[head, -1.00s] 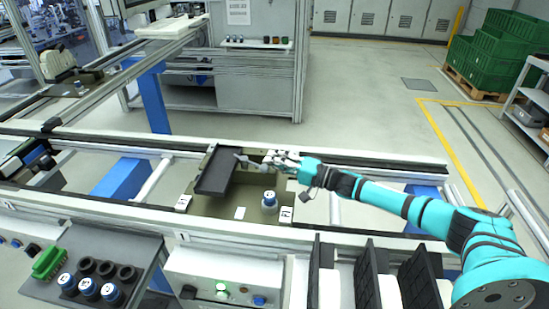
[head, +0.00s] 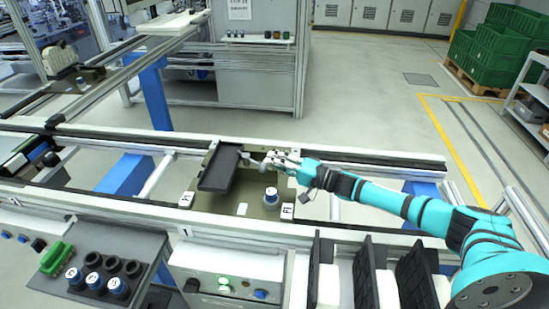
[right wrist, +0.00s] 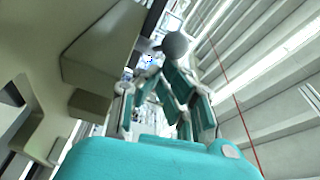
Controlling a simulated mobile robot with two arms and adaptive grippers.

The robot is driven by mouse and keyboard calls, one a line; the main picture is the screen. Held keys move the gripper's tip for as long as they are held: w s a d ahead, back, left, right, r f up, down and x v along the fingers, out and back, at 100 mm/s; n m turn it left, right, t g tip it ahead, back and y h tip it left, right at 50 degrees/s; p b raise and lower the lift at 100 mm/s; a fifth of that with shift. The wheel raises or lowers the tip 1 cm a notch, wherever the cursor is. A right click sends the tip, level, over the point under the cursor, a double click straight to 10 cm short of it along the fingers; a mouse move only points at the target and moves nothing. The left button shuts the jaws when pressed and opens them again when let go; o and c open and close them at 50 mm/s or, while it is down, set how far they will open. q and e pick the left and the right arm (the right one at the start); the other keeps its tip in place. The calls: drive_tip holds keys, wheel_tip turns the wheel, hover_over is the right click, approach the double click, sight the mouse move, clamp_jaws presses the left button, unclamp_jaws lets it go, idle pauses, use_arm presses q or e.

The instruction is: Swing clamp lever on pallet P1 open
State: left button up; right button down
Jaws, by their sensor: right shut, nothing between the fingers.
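Pallet P1 (head: 226,207) is an olive plate on the conveyor in the head view, with a dark flat block (head: 218,172) on its left part. The clamp lever (head: 247,156) shows as a small grey piece beside the block's upper right edge, partly hidden by my right gripper (head: 268,159). That gripper reaches in from the right, shut and empty. In the right wrist view, a dark grey round knob (right wrist: 174,45) is close at its fingertips (right wrist: 160,75); I cannot tell if they touch. My left gripper is not in view.
A blue-and-white capped part (head: 271,195) stands on the pallet's right part. A control box (head: 225,274) and a tray of capped parts (head: 100,262) are in front. Black dividers (head: 365,268) stand below my right arm. Conveyor rails border the pallet.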

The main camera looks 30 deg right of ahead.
sight(266, 169)
drive_tip(key=shift+s+a+r+p, duration=0.1)
drive_tip(key=shift+s+a+p, duration=0.3)
drive_tip(key=shift+a+p, duration=0.15)
drive_tip(key=shift+s+a+r+p, duration=0.1)
drive_tip(key=shift+s+a+p, duration=0.35)
drive_tip(key=shift+a, duration=0.2)
drive_tip(key=shift+s+a+f+p, duration=0.1)
drive_tip(key=shift+a+f+p, duration=0.05)
drive_tip(key=shift+a+p, duration=0.4)
drive_tip(key=shift+s+a, duration=0.1)
drive_tip(key=shift+a, duration=0.6)
